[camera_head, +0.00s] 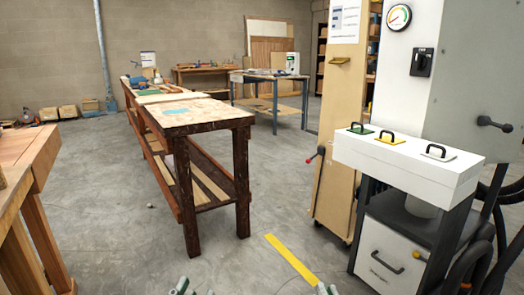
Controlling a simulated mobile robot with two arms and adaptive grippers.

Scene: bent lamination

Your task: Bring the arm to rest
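Only the tips of my grippers show, at the bottom edge of the head view. My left gripper (182,287) shows as small grey-green parts left of centre, cut off by the frame. My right gripper (326,288) shows even less, right of centre. The arms are out of view. The frame's edge hides too much to tell whether the fingers are open or shut.
A long wooden workbench (200,112) stands ahead. Another wooden bench (22,150) is close at left. At right stands a grey-white machine with a white box (410,162) bearing three handled blocks. A yellow floor strip (290,258) lies before it. The floor between is clear.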

